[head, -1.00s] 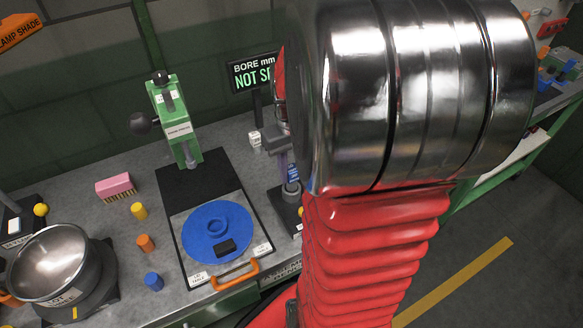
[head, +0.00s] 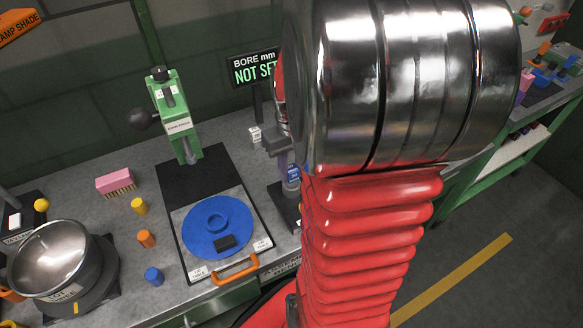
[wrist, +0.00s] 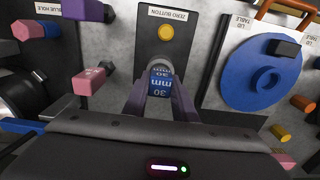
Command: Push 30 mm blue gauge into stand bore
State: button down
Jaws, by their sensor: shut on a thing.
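My gripper (wrist: 160,104) is shut on the blue 30 mm gauge (wrist: 160,80), whose white "30 mm" marking shows between the fingers in the wrist view. A grey rounded part shows just beyond the gauge. In the head view the gauge (head: 293,173) is a small blue patch below my fingers, over the dark stand (head: 287,210), partly hidden by my arm. The bore itself is hidden, so I cannot tell how far the gauge is in it. A plate marked "ZERO BUTTON" (wrist: 183,18) with a yellow button (wrist: 166,33) lies beyond the gauge.
A display (head: 254,68) reads "BORE mm" and "NOT SE", its end hidden by my arm. Left of the stand are a blue lid (head: 200,236) on a plate, a green press (head: 174,115), small coloured cylinders, a pink brush (head: 116,185) and a metal bowl (head: 48,262).

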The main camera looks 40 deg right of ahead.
jog(key=shift+f, duration=0.7)
jog(key=c, duration=1.4)
grip_release()
jog(key=shift+o, duration=0.2)
jog(key=shift+r, duration=0.15)
notch_tip(320, 180, up, 14)
jog(key=shift+f, duration=0.25)
jog(key=shift+w, duration=0.1)
jog(key=shift+s+a+f+m, duration=0.1)
jog(key=shift+a+f+m, duration=0.1)
jog(key=shift+f+m, duration=0.2)
jog(key=shift+s+a+f+m, duration=0.1)
jog(key=shift+a+f+m, duration=0.15)
jog(key=shift+f, duration=0.2)
jog(key=s+a+r+n+t, duration=0.1)
jog(key=s+a+n+t, duration=0.1)
jog(key=a, duration=0.9)
jog(key=s+a+r+n+t, duration=0.2)
jog(key=a+t, duration=0.1)
jog(key=a, duration=0.8)
jog(key=shift+r+t, duration=0.3)
